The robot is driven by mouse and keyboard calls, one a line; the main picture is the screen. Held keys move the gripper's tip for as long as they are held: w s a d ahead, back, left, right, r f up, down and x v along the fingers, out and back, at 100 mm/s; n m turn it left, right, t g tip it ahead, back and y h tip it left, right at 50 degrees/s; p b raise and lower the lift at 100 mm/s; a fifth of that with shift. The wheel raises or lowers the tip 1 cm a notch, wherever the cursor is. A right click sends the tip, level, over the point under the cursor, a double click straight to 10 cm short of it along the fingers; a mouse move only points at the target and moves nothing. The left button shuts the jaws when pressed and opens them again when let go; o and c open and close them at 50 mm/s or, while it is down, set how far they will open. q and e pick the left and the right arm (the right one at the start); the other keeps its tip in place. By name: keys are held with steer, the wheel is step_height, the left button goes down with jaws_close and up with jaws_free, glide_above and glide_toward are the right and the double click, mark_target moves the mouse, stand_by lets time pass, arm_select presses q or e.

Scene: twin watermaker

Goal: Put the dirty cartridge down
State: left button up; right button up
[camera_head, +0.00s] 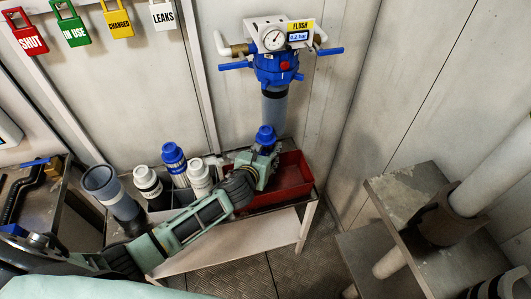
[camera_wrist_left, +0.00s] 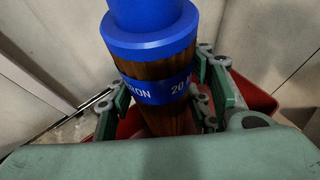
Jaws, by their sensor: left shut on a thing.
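My left gripper (camera_head: 262,160) is shut on the dirty cartridge, whose blue cap (camera_head: 265,136) shows above the fingers. In the left wrist view the cartridge (camera_wrist_left: 158,65) is brown-stained, with a blue cap and a blue band reading "20". The gripper's fingers (camera_wrist_left: 160,95) are on both sides of it. The red tray (camera_head: 297,188) is under and beside the gripper; its red wall also shows behind the cartridge in the left wrist view (camera_wrist_left: 258,97). The cartridge's lower end is hidden, so I cannot tell whether it touches the tray floor. My right gripper is not in view.
Left of the tray stand a blue-capped cartridge (camera_head: 174,160), two white-capped ones (camera_head: 147,181) (camera_head: 199,177) and a grey cup-like housing (camera_head: 112,190). The blue filter head (camera_head: 276,68) with its gauge and grey housing (camera_head: 275,103) hangs behind. A metal step with a pipe (camera_head: 420,195) is at the right.

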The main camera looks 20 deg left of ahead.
arm_select(q)
steer(key=o, duration=1.4)
steer(key=shift+f, duration=0.1)
steer(key=shift+r, duration=0.25)
steer(key=v, duration=1.2)
steer(key=shift+f+p, duration=0.1)
steer(key=shift+p, duration=0.2)
steer(key=shift+s, duration=0.1)
